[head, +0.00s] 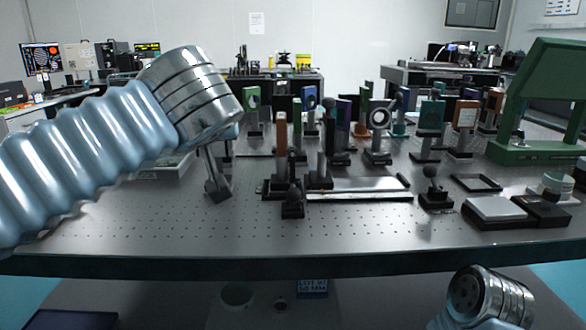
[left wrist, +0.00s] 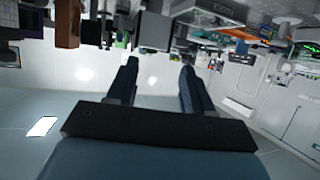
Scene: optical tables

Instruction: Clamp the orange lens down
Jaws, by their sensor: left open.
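An upright orange-brown plate (head: 281,131), which looks like the orange lens, stands on a dark post and base near the table's middle. An orange-brown block (left wrist: 68,24) shows at the upper left of the left wrist view; I cannot tell if it is the same piece. A black piece with a round knob (head: 292,203), perhaps a clamp, stands in front of the lens base. My left gripper (head: 218,188) is left of the lens, apart from it, pointing down. In the left wrist view its two fingers (left wrist: 158,78) are apart with nothing between them. My right gripper's fingers are not visible.
The perforated optical table (head: 150,222) is bare at front left. A pale flat bar (head: 358,188) lies right of the lens base. Another knobbed black piece (head: 434,190) stands further right. Several mounted optics stand behind, and a green frame (head: 548,105) stands at right.

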